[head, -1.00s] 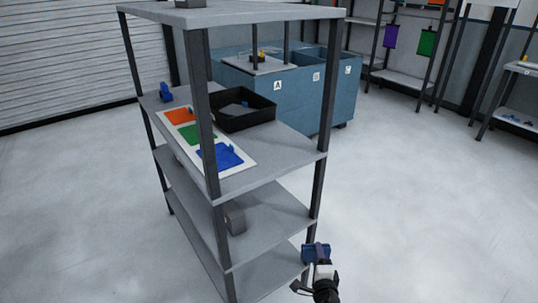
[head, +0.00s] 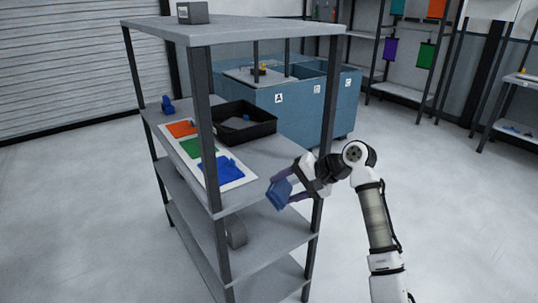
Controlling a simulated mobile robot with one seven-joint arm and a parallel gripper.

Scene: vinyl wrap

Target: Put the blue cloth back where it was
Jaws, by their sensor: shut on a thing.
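My gripper (head: 288,188) is shut on a folded-looking blue thing, which I take to be the blue cloth (head: 280,194). It holds it in the air by the front right of the shelf unit, about level with the shelf holding the colour board. The white board (head: 238,183) lies on that shelf (head: 262,160), with orange (head: 181,129), green (head: 197,147) and blue (head: 217,171) patches. A small raised blue shape (head: 229,163) shows on the blue patch; I cannot tell what it is.
A black tray (head: 262,132) sits behind the board, and a small blue object (head: 167,105) at the shelf's far left. Dark posts (head: 208,130) and the top shelf (head: 245,27) frame the space. A grey roll (head: 236,233) lies below. Blue bins (head: 300,112) stand behind.

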